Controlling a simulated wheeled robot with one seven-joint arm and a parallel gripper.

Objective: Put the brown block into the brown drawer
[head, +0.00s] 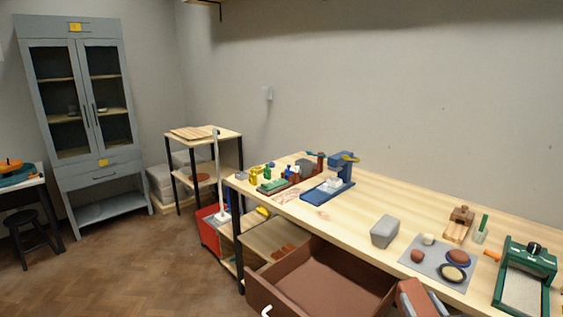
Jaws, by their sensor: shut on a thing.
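The brown drawer (279,293) stands pulled out below the worktable at the bottom centre. Its reddish-brown floor shows bare and its near part is cut off by the picture's lower edge. A small white curved piece (267,311) shows at its front; I cannot tell what it belongs to. A reddish-brown, box-like thing (412,296) with grey parts shows just right of the drawer, cut off below. I cannot tell if it is the brown block. I cannot make out my gripper in the head view.
On the worktable (390,200) stand a grey block (384,232), a grey mat (416,243) with stones and dishes, a wooden tool (459,222), a green-framed tray (525,277) and a blue stand (332,184). A red bin (209,231) is at the left end.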

